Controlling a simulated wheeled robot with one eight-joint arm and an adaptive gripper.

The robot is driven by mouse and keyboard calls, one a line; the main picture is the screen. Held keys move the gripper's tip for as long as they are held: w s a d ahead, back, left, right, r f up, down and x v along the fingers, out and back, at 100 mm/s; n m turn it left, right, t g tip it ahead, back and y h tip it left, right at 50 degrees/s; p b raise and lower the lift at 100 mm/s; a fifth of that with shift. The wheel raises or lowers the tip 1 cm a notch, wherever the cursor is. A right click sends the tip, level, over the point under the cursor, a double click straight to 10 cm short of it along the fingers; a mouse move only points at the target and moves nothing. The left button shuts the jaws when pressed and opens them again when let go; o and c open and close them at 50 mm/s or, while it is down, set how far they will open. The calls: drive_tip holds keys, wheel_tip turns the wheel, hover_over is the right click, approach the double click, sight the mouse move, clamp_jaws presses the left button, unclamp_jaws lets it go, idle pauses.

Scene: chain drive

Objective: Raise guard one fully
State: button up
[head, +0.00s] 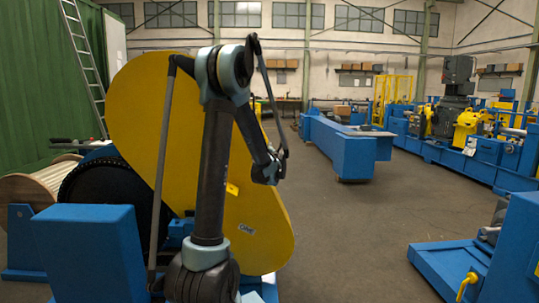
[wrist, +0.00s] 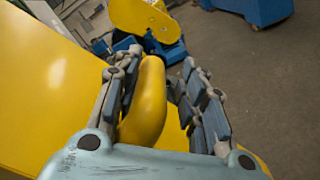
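A large yellow guard plate (head: 135,115) stands tilted in the head view, running from upper left to lower right behind my arm. In the wrist view a broad yellow surface (wrist: 45,85) fills the left side. A rounded yellow handle (wrist: 148,100) stands between the fingers of my gripper (wrist: 165,95). The left finger is close against the handle; a gap shows between the handle and the right finger. The fingers are apart. The fingertips cannot be made out in the head view.
A black drum (head: 105,195) and wooden reel (head: 30,190) stand left of the guard. A blue bench (head: 335,145) stands beyond, and a blue machine (head: 515,240) at right. Another yellow plate (wrist: 145,17) on a blue base shows in the wrist view. The middle floor is clear.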

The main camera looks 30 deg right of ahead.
drive_tip(key=shift+s+d+r, duration=0.15)
drive_tip(key=shift+s+d, duration=0.05)
drive_tip(key=shift+d, duration=0.25)
drive_tip(key=a+v, duration=0.1)
drive_tip(key=v, duration=1.1)
drive_tip(key=shift+w, duration=0.25)
